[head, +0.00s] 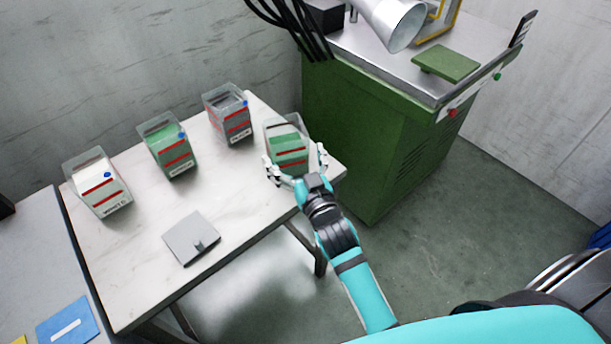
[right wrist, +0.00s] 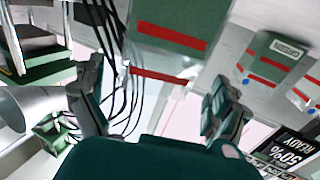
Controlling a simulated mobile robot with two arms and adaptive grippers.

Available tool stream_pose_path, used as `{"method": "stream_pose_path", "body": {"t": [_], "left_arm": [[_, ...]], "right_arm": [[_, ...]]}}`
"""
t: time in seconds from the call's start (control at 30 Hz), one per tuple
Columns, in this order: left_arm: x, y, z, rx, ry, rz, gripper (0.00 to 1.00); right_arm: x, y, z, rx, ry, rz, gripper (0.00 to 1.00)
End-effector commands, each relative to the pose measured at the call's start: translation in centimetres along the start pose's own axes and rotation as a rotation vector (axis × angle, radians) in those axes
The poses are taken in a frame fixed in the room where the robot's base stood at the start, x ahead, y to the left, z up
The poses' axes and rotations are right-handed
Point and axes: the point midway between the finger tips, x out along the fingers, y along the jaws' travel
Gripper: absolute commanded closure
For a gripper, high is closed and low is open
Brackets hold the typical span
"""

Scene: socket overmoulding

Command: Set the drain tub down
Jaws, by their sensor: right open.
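The drain tub, which I take to be the clear tub with green contents and red bands (head: 287,142), appears to stand upright at the right end of the white table (head: 150,265). My right gripper (head: 296,166) is open, with one finger on each side of the tub's lower part. In the right wrist view the tub's red-banded face (right wrist: 178,58) lies ahead of the spread fingers (right wrist: 158,105). I cannot tell whether the fingers touch it. My left gripper is not in view.
A white-filled tub (head: 101,187), a green-filled tub (head: 168,150) and a grey-filled tub (head: 230,118) stand along the table's back. A green machine cabinet (head: 365,140) stands close on the right.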

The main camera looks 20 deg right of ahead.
Motion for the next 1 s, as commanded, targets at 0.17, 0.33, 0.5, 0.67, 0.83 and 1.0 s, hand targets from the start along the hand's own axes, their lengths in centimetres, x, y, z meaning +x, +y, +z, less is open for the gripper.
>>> {"method": "stream_pose_path", "body": {"t": [0.17,0.33,0.5,0.67,0.83,1.0], "left_arm": [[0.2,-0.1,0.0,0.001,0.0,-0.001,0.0],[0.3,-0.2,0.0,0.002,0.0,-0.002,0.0],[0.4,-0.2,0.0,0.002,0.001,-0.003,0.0],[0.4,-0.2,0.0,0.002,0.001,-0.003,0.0],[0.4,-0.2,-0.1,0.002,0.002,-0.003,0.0],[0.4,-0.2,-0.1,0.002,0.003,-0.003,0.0]], "right_arm": [[-4.2,0.0,0.2,0.001,-0.005,0.0,0.0],[-7.2,0.0,0.1,0.002,-0.003,0.0,0.0],[-8.7,0.0,0.0,0.001,-0.001,0.0,0.0],[-9.0,0.0,0.0,0.0,0.0,0.0,0.0],[-9.0,0.0,0.0,0.0,0.0,0.0,0.0],[-9.0,0.0,0.0,0.0,0.0,0.0,0.0]]}}
